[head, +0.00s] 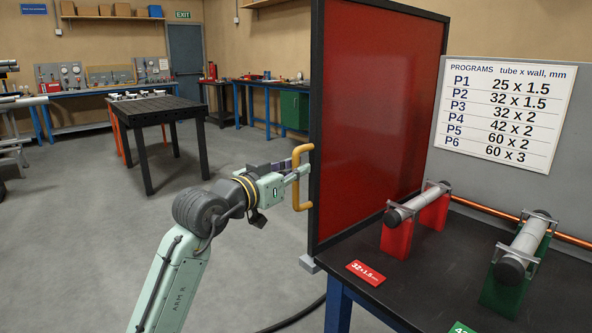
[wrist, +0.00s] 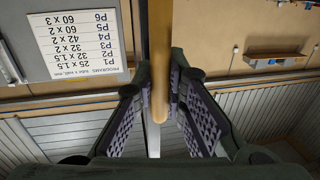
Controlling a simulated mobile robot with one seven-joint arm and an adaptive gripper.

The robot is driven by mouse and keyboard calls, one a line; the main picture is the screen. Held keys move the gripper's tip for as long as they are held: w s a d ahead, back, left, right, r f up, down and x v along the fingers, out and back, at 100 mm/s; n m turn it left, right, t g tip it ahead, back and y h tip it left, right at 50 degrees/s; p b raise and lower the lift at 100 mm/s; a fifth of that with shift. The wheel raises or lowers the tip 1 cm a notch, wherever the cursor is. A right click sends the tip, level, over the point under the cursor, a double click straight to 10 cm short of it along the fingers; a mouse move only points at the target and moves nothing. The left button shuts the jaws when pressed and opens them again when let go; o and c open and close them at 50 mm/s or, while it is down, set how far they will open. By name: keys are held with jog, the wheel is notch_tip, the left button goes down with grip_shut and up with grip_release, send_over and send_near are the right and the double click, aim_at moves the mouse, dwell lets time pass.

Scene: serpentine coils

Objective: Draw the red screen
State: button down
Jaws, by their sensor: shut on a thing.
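The red screen (head: 378,115) is a tall red panel in a black frame, standing upright at the left end of the black bench. A yellow-orange handle (head: 300,178) is fixed to its left frame edge. My gripper (head: 297,172) is at this handle, its fingers closed around the upright bar. In the wrist view the handle (wrist: 160,65) runs between the two purple-padded fingers (wrist: 160,95). The wrist picture is upside down, and the screen's panel is hard to make out there.
The black bench (head: 395,285) on the right carries tubes on a red stand (head: 415,225) and a green stand (head: 520,270). A program board (head: 504,112) is behind them. A dark table (head: 150,108) stands at the back left. The grey floor (head: 90,240) left of the screen is clear.

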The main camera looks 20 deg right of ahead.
jog(key=w+a+b+v, duration=0.1)
jog(key=w+b+v, duration=0.1)
jog(key=v, duration=1.4)
jog(key=w+a+b+v, duration=0.2)
jog(key=w+v, duration=0.1)
jog(key=v, duration=1.3)
jog(key=shift+a+b, duration=0.3)
jog(key=shift+b, duration=0.05)
jog(key=c, duration=1.6)
grip_release()
jog(key=v, duration=1.2)
jog(key=shift+w, duration=0.1)
